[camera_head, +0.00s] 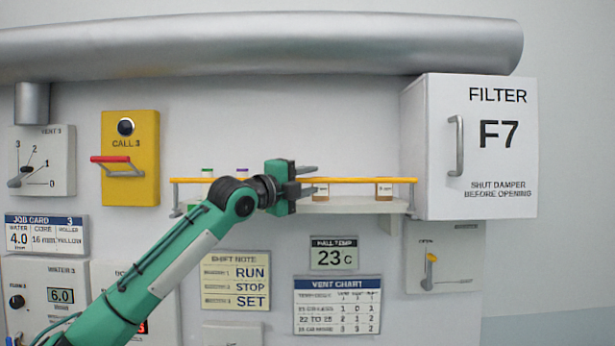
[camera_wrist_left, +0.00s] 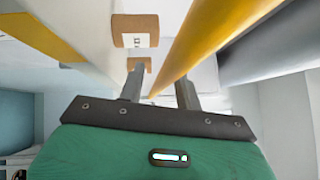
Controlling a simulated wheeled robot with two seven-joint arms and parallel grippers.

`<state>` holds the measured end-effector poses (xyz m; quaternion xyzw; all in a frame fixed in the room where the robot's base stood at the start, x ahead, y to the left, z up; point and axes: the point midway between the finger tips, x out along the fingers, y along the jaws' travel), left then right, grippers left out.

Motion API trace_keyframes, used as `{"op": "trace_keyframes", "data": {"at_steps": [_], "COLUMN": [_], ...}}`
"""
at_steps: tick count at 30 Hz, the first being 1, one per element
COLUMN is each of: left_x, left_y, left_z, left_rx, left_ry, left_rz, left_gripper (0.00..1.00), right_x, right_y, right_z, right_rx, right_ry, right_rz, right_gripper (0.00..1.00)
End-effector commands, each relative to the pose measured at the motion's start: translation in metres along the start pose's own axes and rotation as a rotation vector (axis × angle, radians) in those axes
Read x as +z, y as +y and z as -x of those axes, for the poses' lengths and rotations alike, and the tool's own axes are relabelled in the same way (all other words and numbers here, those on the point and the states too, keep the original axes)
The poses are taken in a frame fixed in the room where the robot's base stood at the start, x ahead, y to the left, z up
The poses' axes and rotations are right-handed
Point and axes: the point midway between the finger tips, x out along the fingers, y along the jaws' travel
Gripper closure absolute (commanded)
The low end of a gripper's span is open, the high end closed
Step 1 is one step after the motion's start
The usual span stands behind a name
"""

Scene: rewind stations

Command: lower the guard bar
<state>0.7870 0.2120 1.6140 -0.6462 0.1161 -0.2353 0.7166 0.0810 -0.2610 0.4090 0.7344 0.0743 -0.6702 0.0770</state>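The yellow guard bar (camera_head: 355,181) runs level along the front of a white wall shelf (camera_head: 340,206), held at its ends by grey arms. My left gripper (camera_head: 307,181) is at the middle of the bar, one finger above it and one below. In the left wrist view the bar (camera_wrist_left: 215,35) passes between the two fingers (camera_wrist_left: 160,85), which stand apart with a gap beside the bar. Whether a finger touches it I cannot tell. My right gripper is not in view.
A white filter box (camera_head: 480,190) juts out at the right. A thick grey pipe (camera_head: 260,45) crosses above. Signs hang below the shelf.

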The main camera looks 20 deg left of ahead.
Motion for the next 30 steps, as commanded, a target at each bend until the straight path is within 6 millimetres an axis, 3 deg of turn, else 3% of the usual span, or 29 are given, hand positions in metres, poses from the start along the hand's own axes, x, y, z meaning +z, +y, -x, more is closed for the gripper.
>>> {"op": "trace_keyframes", "data": {"at_steps": [8,13,30], "left_x": [0.0001,0.0001,-0.0053], "left_y": [0.0002,0.0002,0.0001], "left_z": [-0.0013,-0.0011,0.0031], "left_rx": [0.0,0.0,-0.065], "left_ry": [0.0,0.0,0.002], "left_rz": [0.0,0.0,-0.067], "left_gripper": [0.66,0.99,1.0], "right_x": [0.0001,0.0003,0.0], "right_y": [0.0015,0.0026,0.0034], "right_z": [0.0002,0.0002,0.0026], "right_rx": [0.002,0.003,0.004], "right_ry": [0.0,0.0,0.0], "right_rz": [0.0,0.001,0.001], "right_gripper": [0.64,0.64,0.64]}}
